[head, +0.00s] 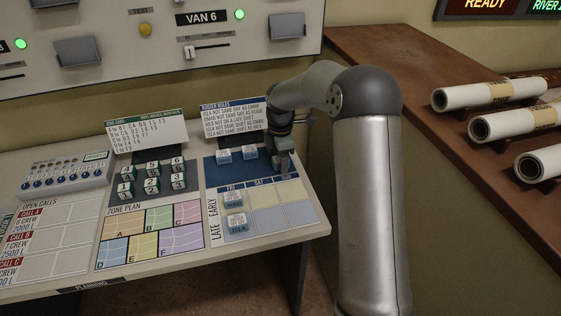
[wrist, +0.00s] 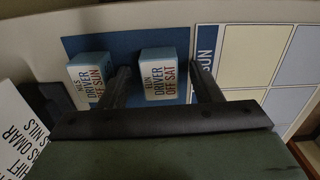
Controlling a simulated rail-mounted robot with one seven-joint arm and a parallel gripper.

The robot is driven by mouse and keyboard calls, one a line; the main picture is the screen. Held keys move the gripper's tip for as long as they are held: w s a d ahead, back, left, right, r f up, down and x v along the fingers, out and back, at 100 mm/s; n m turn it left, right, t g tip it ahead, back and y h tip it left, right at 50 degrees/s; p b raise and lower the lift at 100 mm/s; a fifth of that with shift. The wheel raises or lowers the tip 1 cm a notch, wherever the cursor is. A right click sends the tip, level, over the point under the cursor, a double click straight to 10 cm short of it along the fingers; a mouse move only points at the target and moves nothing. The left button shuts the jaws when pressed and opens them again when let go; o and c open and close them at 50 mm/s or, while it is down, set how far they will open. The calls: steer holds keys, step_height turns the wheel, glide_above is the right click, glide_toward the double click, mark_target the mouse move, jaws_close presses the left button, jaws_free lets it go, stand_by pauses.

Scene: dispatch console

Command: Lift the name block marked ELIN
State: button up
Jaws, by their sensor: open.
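In the wrist view the ELIN block (wrist: 163,75), pale blue with a white label reading DRIVER, OFF SAT, sits on a dark blue pad (wrist: 120,42). My gripper (wrist: 163,88) is open, with one finger on each side of the block. A gap shows beside each finger; contact cannot be made out. The NILS block (wrist: 90,76), marked OFF SUN, stands just left of the left finger. In the head view my gripper (head: 282,163) is down at the right end of the pad (head: 232,172), and the ELIN block is not clearly visible there.
Two blocks (head: 223,156) (head: 249,152) stand left of my gripper in the head view. A rules card (head: 233,116) stands behind them. The rota grid (head: 264,196) lies in front, with two blocks (head: 235,200) (head: 237,222) in its left column. Numbered blocks (head: 152,187) stand farther left.

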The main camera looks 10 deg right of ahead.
steer(key=c, duration=1.1)
steer(key=shift+o, duration=0.2)
steer(key=shift+r, duration=0.1)
